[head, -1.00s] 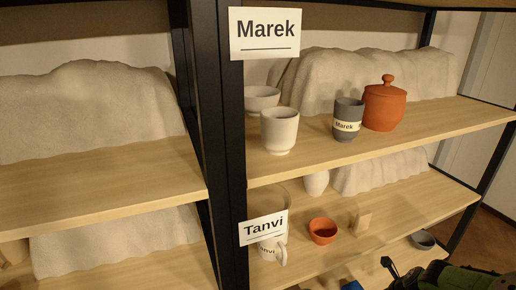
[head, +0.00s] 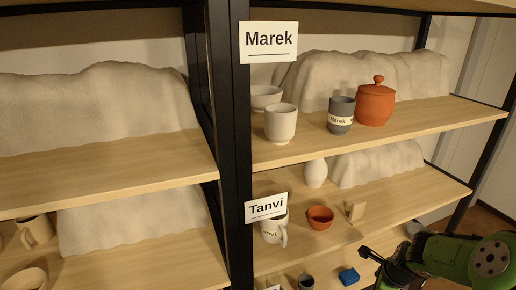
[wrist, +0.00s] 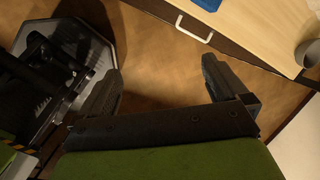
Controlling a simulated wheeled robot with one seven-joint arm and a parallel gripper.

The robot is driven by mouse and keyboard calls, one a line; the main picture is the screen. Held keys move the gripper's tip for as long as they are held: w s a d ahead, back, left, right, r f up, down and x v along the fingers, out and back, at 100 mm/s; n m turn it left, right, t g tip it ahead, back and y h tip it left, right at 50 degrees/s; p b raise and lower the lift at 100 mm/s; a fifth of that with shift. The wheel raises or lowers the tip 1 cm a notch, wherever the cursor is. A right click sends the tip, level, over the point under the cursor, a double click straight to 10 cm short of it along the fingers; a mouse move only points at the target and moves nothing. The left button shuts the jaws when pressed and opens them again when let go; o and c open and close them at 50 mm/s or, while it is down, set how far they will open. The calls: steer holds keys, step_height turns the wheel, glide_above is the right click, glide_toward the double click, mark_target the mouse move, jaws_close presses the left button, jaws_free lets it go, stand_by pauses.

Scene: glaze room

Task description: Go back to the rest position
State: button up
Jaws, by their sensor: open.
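My gripper (wrist: 160,85) is open and empty in the wrist view, with brown floor between its fingers. In the head view my green arm (head: 455,258) shows at the lower right, in front of the lower shelves. The arm's dark end points left there, and its fingers are too small to tell apart. Nothing is held.
The Marek shelf (head: 400,125) bears a grey cup (head: 341,118), an orange lidded jar (head: 375,103) and a pale cup (head: 281,124). Below, the Tanvi shelf holds a white mug (head: 272,230) and an orange bowl (head: 320,217). A blue block (head: 348,276) lies lower, near my arm.

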steer(key=s+a+r+n+h+p, duration=0.1)
steer(key=s+a+r+n, duration=0.1)
steer(key=a+r+n, duration=0.35)
steer(key=s+a+r+n+p, duration=0.1)
steer(key=s+a+r+n, duration=0.15)
steer(key=r, duration=0.55)
steer(key=s+a+r+n+h+p, duration=0.1)
steer(key=s+a+r+n+p, duration=0.15)
steer(key=r+n, duration=0.35)
steer(key=s+a+r+n+t+p, duration=0.1)
steer(key=s+a+r+n, duration=0.3)
steer(key=s, duration=0.3)
steer(key=s+a+r+n+t+y+p, duration=0.1)
steer(key=s+a+r+n, duration=0.3)
steer(key=s+r+n, duration=0.2)
steer(key=s+n, duration=0.1)
steer(key=s, duration=0.1)
steer(key=shift+s+a+r+t+y, duration=0.15)
steer(key=shift+s+r+t+y, duration=0.15)
